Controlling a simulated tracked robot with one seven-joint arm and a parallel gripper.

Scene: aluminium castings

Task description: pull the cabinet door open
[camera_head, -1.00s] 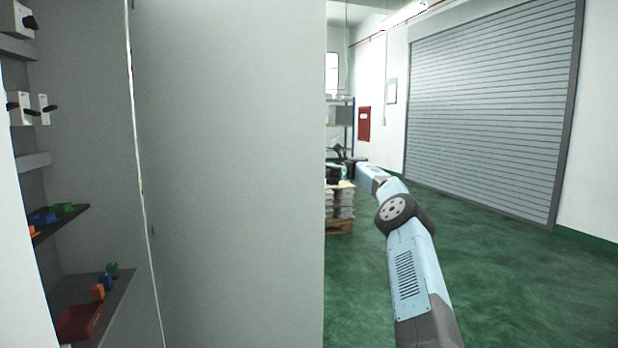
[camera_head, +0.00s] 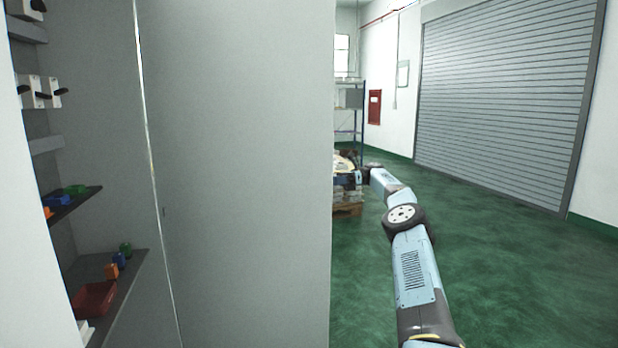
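The cabinet door (camera_head: 240,170) is a tall flat grey panel that fills the middle of the view. It stands open, with the cabinet's shelves (camera_head: 120,275) showing to its left. My arm reaches forward along the door's right side. Its far end passes behind the door's right edge, so my gripper is hidden, and I cannot see whether it touches the door or a handle.
The shelves hold a red tray (camera_head: 94,299), small coloured parts and white boxes with black handles. Beyond the door stand a loaded pallet (camera_head: 347,210) and a rack (camera_head: 349,115). A roller shutter (camera_head: 505,100) is at the back right. Green floor (camera_head: 520,270) is clear on the right.

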